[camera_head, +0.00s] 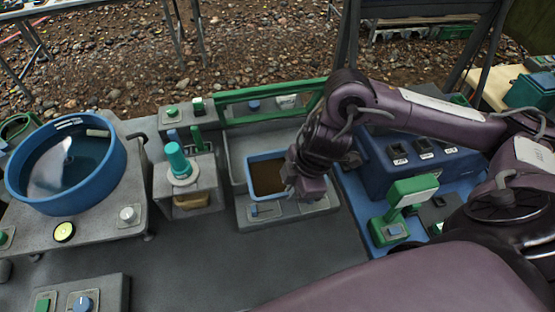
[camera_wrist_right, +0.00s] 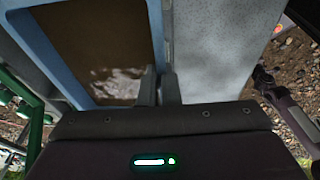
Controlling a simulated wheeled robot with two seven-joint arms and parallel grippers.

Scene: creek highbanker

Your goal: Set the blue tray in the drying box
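The blue tray (camera_head: 267,175) is rectangular with brown contents and sits at or just above a grey open-topped box (camera_head: 237,165) in the middle of the head view. I cannot tell whether it touches the box, or whether this is the drying box. My right gripper (camera_head: 290,188) is at the tray's right side. In the right wrist view its two fingers (camera_wrist_right: 160,88) lie close together with the tray's blue rim (camera_wrist_right: 155,40) between them, one finger inside and one outside. My left gripper is not in view.
A round blue tub (camera_head: 68,165) stands at the left. A teal-topped post (camera_head: 178,160) stands left of the tray. A green rail (camera_head: 265,103) runs behind it. A blue control box (camera_head: 410,160) and a green device (camera_head: 405,200) are right. Grey bench front (camera_head: 220,265) is clear.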

